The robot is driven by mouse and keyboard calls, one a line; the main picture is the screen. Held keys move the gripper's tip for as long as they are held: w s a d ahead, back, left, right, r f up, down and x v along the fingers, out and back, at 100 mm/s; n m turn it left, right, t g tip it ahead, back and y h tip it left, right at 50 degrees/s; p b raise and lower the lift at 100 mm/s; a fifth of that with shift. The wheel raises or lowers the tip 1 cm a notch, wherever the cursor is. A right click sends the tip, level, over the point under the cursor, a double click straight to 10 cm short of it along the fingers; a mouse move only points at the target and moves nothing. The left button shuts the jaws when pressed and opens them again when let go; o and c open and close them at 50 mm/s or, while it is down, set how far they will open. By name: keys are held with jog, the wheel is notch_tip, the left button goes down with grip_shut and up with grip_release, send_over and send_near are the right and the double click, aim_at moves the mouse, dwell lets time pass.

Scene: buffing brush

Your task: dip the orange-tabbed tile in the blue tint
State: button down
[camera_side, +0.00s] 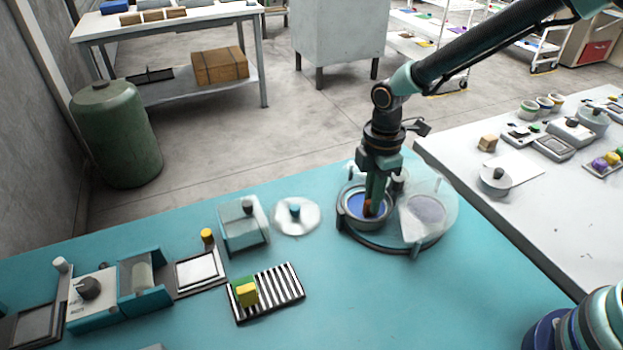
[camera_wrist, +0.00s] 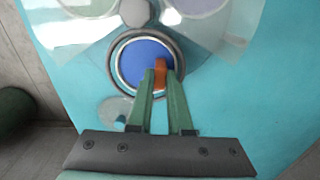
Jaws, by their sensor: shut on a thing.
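My gripper (camera_wrist: 160,84) is shut on the orange-tabbed tile (camera_wrist: 160,70), of which mainly the orange part shows between the fingertips. In the wrist view the blue tint (camera_wrist: 138,62) fills a round pot with a pale rim. The tile is over the right part of the blue. I cannot tell whether it touches the tint.
Clear flaps (camera_side: 428,212) stand beside the pot on its round base. A striped rack (camera_side: 280,291) holds a yellow-tabbed block (camera_side: 247,293) and a green one. A white disc (camera_side: 296,217) with a teal knob lies left of the pot.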

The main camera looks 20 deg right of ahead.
jog(key=shift+r, duration=0.2)
jog(key=shift+r, duration=1.65)
dwell(0.8)
jog(key=shift+r, duration=2)
